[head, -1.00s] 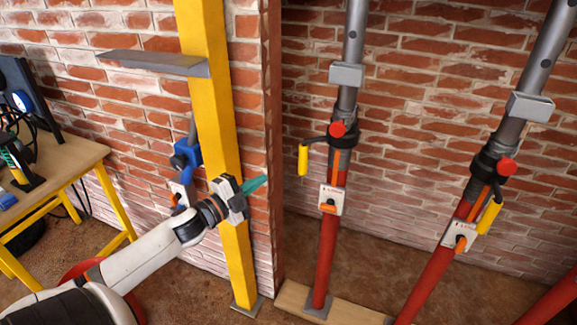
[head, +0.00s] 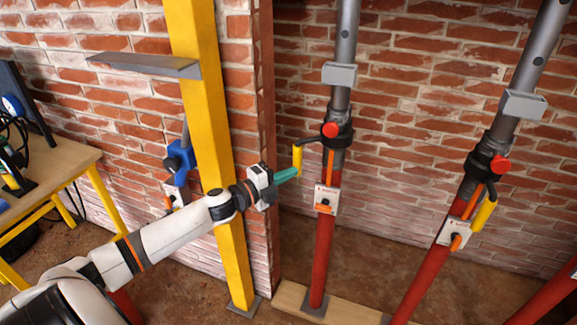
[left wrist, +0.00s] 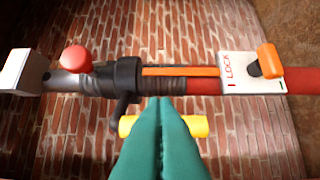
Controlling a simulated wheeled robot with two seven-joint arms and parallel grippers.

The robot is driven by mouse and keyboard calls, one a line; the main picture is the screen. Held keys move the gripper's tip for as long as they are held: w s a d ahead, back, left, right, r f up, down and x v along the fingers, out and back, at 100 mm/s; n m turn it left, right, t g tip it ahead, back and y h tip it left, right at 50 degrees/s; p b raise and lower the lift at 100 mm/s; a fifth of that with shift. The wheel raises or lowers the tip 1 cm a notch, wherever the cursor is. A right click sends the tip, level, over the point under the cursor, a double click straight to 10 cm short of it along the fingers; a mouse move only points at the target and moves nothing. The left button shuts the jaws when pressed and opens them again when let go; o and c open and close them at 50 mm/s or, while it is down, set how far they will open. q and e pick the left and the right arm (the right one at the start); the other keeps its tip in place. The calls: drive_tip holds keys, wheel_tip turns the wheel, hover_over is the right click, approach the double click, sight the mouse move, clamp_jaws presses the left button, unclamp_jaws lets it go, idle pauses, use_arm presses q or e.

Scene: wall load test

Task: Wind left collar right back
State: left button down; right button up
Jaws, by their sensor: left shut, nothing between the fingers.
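The left prop has a red lower tube (head: 322,255) and a grey upper tube (head: 346,40). Its black collar (head: 339,140) carries a red knob (head: 330,130) and a crank with a yellow handle (head: 297,160). In the left wrist view the collar (left wrist: 128,82) lies across the picture, and the yellow handle (left wrist: 197,126) is partly hidden behind my fingers. My left gripper (head: 297,171), with green fingers, is shut and empty, its tips close to the handle. I cannot tell whether they touch. My right gripper is not in view.
Below the collar is a white lock plate (head: 326,200) with an orange lever. A second prop (head: 430,270) leans at the right with its own crank. A yellow post (head: 226,200) stands behind my left forearm. A workbench (head: 60,170) is at the left.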

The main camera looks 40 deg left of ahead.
sight(294, 160)
use_arm(q)
drive_tip(key=shift+w+a, duration=0.35)
drive_tip(key=shift+w, duration=0.3)
drive_tip(key=shift+w+a, duration=0.3)
drive_tip(key=shift+w, duration=0.3)
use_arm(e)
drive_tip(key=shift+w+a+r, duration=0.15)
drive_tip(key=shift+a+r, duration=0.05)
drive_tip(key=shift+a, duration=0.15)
use_arm(q)
drive_tip(key=shift+w+a, duration=0.55)
drive_tip(key=shift+a, duration=0.15)
drive_tip(key=shift+a+r, duration=0.25)
drive_tip(key=shift+a, duration=0.05)
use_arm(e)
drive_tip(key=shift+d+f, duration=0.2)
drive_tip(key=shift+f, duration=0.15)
